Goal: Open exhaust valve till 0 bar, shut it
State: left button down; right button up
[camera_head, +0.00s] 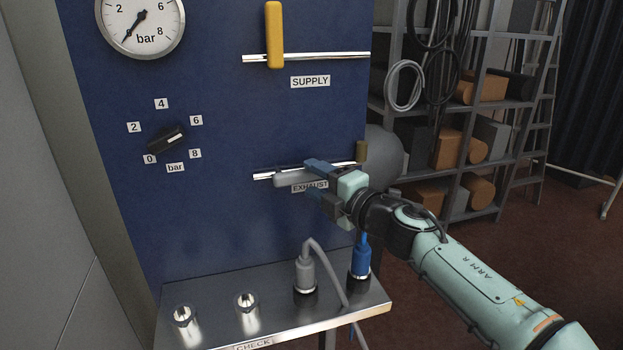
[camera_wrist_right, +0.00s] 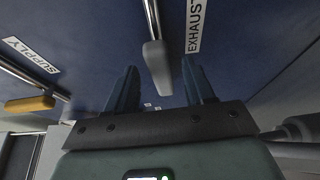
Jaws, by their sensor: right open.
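The exhaust valve's grey handle (camera_head: 293,180) lies sideways along its chrome pipe (camera_head: 263,176), just above the EXHAUST label (camera_head: 310,186). My right gripper (camera_head: 315,182) is open at this handle, with its blue fingers on either side of it. In the right wrist view the grey handle (camera_wrist_right: 158,68) shows between the two open fingertips (camera_wrist_right: 161,82), in line with the pipe. I cannot tell whether a finger touches it. The pressure gauge (camera_head: 140,22) is cut off at the top; its needle points to the lower left, near the low end. My left gripper is not in view.
The yellow supply handle (camera_head: 273,35) stands upright across its pipe. A black selector knob (camera_head: 167,138) sits at left among number labels. A steel shelf (camera_head: 270,323) below carries a grey plug (camera_head: 306,274), a blue plug (camera_head: 360,262) and two bare fittings. A rack (camera_head: 455,150) stands behind.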

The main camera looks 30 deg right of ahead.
jog(key=shift+w+a, duration=0.15)
jog(key=shift+w, duration=0.7)
grip_shut()
